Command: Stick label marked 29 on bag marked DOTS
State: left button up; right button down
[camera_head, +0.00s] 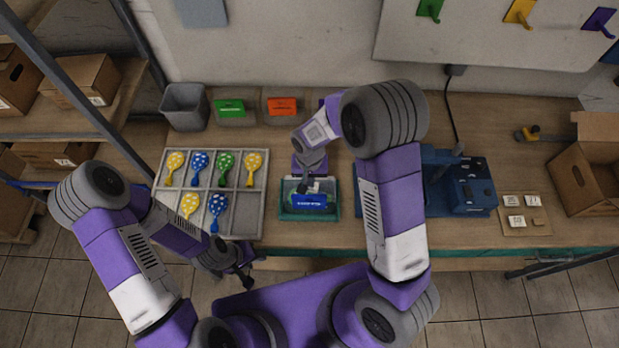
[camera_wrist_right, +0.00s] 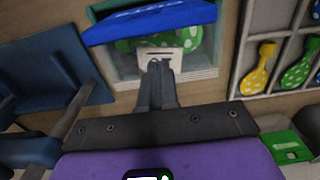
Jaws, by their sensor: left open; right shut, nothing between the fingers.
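A clear bag with a blue header (camera_head: 310,201) lies in a teal tray (camera_head: 290,215) near the bench's front edge. The header's writing is too small to read. In the right wrist view the header (camera_wrist_right: 150,22) is at the top, and a green dotted balloon shows through the bag. A white label (camera_wrist_right: 172,59) lies flat on the bag; its number is hidden or unreadable. My right gripper (camera_head: 304,186) is shut and empty, its fingertips (camera_wrist_right: 156,66) at the label, seemingly touching it. My left gripper (camera_head: 243,276) is open and empty in front of the bench.
A divided tray (camera_head: 207,238) of dotted balloons is left of the bag. A blue machine (camera_head: 467,187) stands to the right. Beyond it, a small board (camera_head: 540,229) holds several white labels (camera_head: 516,221). A grey bin and green and orange headers are behind.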

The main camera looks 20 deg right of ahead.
jog(key=shift+f+b, duration=0.8)
jog(key=shift+f, duration=0.05)
dwell(1.3)
jog(key=shift+r, duration=0.1)
jog(key=shift+r+p, duration=2.5)
jog(key=shift+r, duration=0.95)
